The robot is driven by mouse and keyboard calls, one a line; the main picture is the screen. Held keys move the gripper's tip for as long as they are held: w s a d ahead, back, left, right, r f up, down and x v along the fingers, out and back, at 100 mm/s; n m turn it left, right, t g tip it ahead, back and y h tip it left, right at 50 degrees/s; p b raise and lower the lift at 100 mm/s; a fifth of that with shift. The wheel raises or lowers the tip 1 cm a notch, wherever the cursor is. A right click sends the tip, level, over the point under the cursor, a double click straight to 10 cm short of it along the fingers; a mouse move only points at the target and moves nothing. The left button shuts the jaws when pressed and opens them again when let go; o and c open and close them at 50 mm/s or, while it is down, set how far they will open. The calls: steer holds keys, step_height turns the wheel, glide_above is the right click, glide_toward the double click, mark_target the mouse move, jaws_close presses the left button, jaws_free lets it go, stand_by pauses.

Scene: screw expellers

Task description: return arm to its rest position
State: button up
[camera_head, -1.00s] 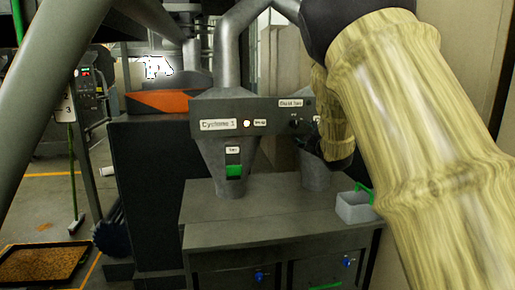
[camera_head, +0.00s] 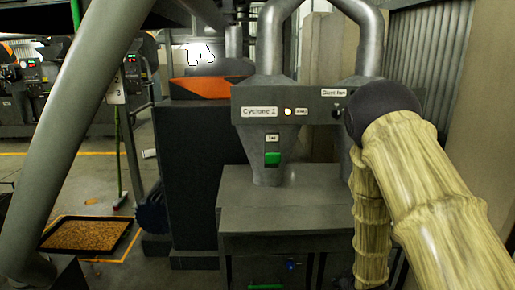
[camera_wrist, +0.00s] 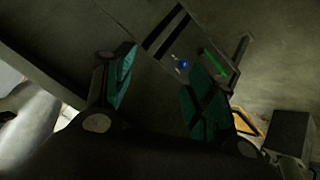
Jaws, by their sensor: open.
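My arm (camera_head: 430,200), in a pale yellow sleeve, is bent at the right of the head view, with one section hanging down in front of the cabinet's right side. My gripper is out of the head view. In the wrist view my gripper (camera_wrist: 160,76) shows two dark fingers with green pads, spread apart with nothing between them. Beyond them is a dark cabinet front with a blue knob (camera_wrist: 183,64) and a green handle (camera_wrist: 212,64).
A tray of brown material (camera_head: 85,234) lies on the floor at left, near a green-handled broom (camera_head: 120,155). Open floor shows at left.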

steer(key=s+a+f+m+g, duration=0.2)
steer(key=s+f+g, duration=0.1)
steer(key=s+f, duration=0.8)
steer(key=s+a+f+m+g, duration=0.1)
steer(key=s+f+g, duration=0.1)
steer(key=s, duration=0.9)
steer(key=s+a+f+m+g, duration=0.1)
steer(key=s+a+f+g, duration=0.1)
steer(key=s, duration=0.9)
steer(key=s+a+f+m+g, duration=0.1)
steer(key=s+f, duration=0.3)
steer(key=s, duration=0.8)
steer(key=shift+a+m+g+y, duration=0.3)
steer(key=shift+a+m+g, duration=0.1)
steer(key=shift+a+g, duration=0.35)
steer(key=shift+w, duration=0.1)
